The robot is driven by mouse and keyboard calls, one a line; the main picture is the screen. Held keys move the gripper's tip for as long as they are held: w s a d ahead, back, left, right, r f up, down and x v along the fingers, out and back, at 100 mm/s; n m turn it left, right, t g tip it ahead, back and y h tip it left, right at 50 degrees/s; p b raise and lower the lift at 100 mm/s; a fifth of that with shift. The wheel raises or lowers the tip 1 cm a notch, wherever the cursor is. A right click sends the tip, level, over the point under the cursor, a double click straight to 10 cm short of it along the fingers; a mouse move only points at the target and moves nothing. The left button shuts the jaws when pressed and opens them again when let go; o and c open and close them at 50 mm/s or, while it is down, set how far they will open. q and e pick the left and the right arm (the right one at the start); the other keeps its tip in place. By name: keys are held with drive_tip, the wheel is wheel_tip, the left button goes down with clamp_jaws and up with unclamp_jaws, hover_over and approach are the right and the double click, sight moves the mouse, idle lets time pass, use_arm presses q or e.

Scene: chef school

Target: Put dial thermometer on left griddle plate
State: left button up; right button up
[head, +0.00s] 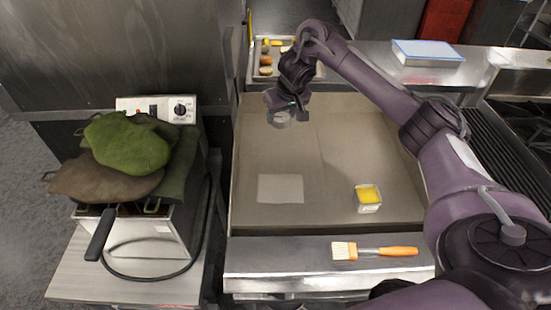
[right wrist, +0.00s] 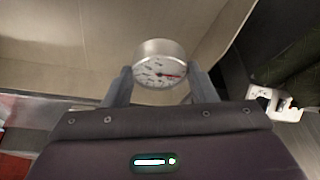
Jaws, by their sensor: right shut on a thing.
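The dial thermometer (right wrist: 159,68) has a round white face with a red needle and a metal rim. My right gripper (right wrist: 160,85) is shut on it, one finger on each side. In the head view the thermometer (head: 279,118) hangs below my right gripper (head: 287,108), over the back left part of the flat griddle (head: 330,140). I cannot tell whether it touches the griddle. A pale square plate (head: 280,189) lies on the griddle's front left, nearer to me than the thermometer, with nothing on it. My left gripper is not in view.
A small tub of yellow stuff (head: 367,197) stands on the griddle's front right. A brush (head: 375,251) lies on the front ledge. A fryer with green and brown cloths (head: 128,143) stands at left. A food tray (head: 262,72) is behind the griddle.

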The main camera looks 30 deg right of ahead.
wheel_tip(320, 180, down, 12)
drive_tip(key=b, duration=0.6)
drive_tip(key=shift+b, duration=0.35)
drive_tip(key=shift+s+f, duration=0.1)
drive_tip(key=shift+f, duration=2.7)
drive_tip(key=shift+a+f, duration=0.1)
